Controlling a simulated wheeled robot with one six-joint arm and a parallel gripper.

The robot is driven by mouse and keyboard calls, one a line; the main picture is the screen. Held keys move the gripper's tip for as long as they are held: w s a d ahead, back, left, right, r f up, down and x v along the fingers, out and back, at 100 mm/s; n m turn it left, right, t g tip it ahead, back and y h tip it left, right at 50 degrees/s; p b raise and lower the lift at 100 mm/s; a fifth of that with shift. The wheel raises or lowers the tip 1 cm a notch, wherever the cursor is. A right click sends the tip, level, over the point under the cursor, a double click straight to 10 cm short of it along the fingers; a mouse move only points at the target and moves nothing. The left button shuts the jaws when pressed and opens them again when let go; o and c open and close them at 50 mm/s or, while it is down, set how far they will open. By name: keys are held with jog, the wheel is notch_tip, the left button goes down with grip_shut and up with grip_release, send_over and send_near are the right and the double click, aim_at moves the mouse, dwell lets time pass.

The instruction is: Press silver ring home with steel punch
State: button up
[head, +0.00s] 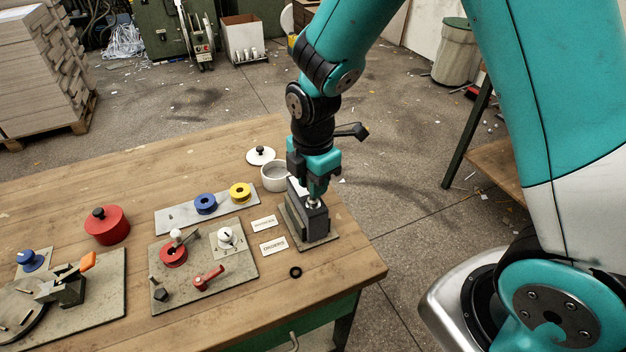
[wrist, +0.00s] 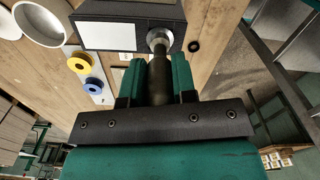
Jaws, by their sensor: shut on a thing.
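My gripper (head: 316,186) is shut on the steel punch, over the right end of the table. In the wrist view the punch (wrist: 159,78) is a dark grey rod between the green fingers (wrist: 157,90). Its far end meets a silver round piece, apparently the silver ring (wrist: 159,35), at the edge of a dark block (wrist: 110,12) with a white label. In the head view the silver piece (head: 313,203) shows on top of the dark block (head: 312,222), right under my gripper. I cannot tell how deep the ring sits.
A white cup (head: 274,177) and a white lid (head: 261,155) stand just left of my gripper. Blue (head: 205,204) and yellow (head: 240,192) spools sit on a grey plate. A board with red parts (head: 208,278) and a black ring (head: 295,272) are nearer the front.

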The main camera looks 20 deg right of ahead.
jog(key=shift+f, duration=0.1)
notch_tip(320, 180, up, 7)
jog(key=p, duration=0.6)
dwell(0.3)
dwell(0.4)
